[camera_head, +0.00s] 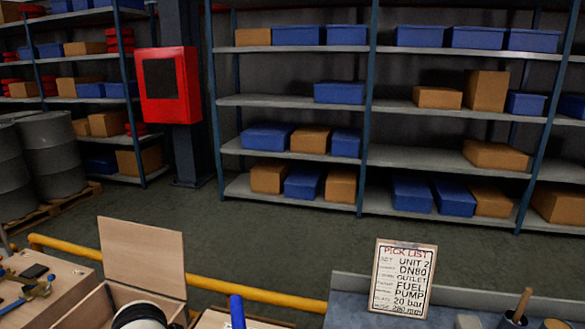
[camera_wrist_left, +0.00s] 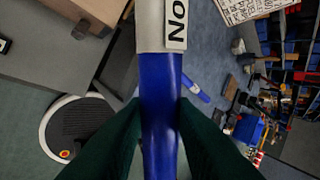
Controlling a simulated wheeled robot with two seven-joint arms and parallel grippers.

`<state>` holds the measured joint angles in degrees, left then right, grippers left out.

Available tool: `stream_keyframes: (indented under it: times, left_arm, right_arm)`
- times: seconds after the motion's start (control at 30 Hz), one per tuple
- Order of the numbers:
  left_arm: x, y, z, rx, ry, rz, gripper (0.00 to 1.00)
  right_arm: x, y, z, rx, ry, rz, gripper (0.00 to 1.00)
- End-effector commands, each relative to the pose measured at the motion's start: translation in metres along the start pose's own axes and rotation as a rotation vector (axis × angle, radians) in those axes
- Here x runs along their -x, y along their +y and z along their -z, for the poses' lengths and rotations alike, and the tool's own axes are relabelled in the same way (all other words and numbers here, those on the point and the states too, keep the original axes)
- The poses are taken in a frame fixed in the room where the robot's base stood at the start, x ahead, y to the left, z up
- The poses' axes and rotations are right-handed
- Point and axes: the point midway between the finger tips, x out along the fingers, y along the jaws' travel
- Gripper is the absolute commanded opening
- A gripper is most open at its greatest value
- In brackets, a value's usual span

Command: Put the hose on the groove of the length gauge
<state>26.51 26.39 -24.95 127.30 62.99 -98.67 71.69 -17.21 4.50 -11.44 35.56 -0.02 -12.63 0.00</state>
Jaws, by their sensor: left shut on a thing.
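My left gripper (camera_wrist_left: 158,112) shows in the left wrist view with its two dark fingers shut on a blue hose (camera_wrist_left: 160,75). The hose runs lengthwise through the picture between the fingers. A pale grey part with a "No" label (camera_wrist_left: 176,22) sits on the hose above the fingers. In the head view, a blue rod-like piece (camera_head: 237,312) stands up at the bottom edge; I cannot tell whether it is the same hose. I cannot make out the length gauge or its groove. My right gripper is not in view.
A pick list board (camera_head: 403,278) stands on the grey bench (camera_head: 345,290) at right. An open wooden box (camera_head: 143,258) is at lower left. A yellow rail (camera_head: 215,284) runs behind. Shelves (camera_head: 290,100) and a red cabinet (camera_head: 166,112) stand beyond clear floor.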

Motion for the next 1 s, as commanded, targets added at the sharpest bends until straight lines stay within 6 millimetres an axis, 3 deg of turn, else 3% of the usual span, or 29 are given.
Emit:
stream_keyframes:
  times: [0.03,0.2,0.4,0.77,1.0]
  left_arm:
    - [0.004,0.021,-0.001,-0.017,0.024,-0.004,0.0]
    - [0.02,0.072,-0.002,-0.111,0.088,-0.003,0.0]
    - [0.035,0.106,0.001,-0.183,0.136,-0.002,0.0]
    - [0.038,0.111,0.001,-0.207,0.148,0.0,0.0]
    - [0.039,0.085,-0.001,-0.288,0.202,0.001,0.0]
  right_arm:
    - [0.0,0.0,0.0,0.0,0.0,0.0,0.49]
    - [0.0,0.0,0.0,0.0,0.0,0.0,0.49]
    - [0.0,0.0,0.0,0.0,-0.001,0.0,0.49]
    - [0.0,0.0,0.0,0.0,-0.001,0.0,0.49]
    - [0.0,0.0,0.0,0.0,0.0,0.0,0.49]
